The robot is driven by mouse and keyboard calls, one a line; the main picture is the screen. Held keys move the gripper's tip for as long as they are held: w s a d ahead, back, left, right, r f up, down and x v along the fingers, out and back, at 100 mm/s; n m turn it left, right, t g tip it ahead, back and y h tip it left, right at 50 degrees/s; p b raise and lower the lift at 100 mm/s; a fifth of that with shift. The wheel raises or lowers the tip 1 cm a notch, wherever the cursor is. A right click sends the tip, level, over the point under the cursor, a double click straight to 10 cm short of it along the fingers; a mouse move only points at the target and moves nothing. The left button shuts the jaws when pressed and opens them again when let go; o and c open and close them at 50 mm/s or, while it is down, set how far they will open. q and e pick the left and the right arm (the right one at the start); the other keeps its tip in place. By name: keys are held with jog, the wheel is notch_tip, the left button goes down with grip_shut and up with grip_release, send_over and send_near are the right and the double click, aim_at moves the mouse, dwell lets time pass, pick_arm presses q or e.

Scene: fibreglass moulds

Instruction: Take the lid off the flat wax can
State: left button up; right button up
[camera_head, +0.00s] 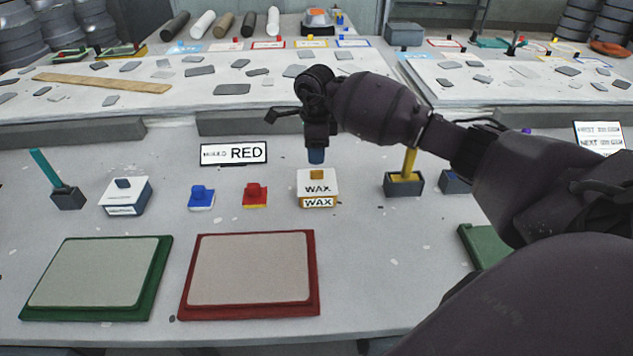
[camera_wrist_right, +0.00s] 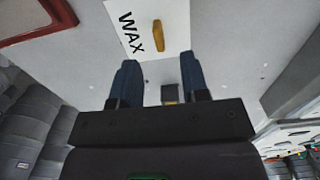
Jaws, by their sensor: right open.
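The flat wax can (camera_head: 318,202) stands on the table, with "WAX" lettering on its front. Its white lid (camera_head: 318,187) sits on top and has a small yellow-brown knob (camera_head: 317,174). My right gripper (camera_head: 316,156) is above and just behind the knob in the head view. In the right wrist view its two blue fingers (camera_wrist_right: 158,82) are apart, with nothing between them. The lid (camera_wrist_right: 135,28) and its knob (camera_wrist_right: 158,35) show beyond the fingertips there, apart from them. My left gripper is not in view.
A red-rimmed board (camera_head: 250,268) and a green-rimmed board (camera_head: 97,278) lie in front. Left of the can are a red-knobbed block (camera_head: 255,195) and a blue-knobbed block (camera_head: 201,197). A dark holder (camera_head: 403,184) with a yellow handle stands to the right.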

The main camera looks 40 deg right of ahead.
aim_at(317, 178)
jog(key=shift+s+f, duration=0.15)
jog(key=shift+f, duration=2.75)
jog(key=shift+c, duration=0.4)
grip_shut()
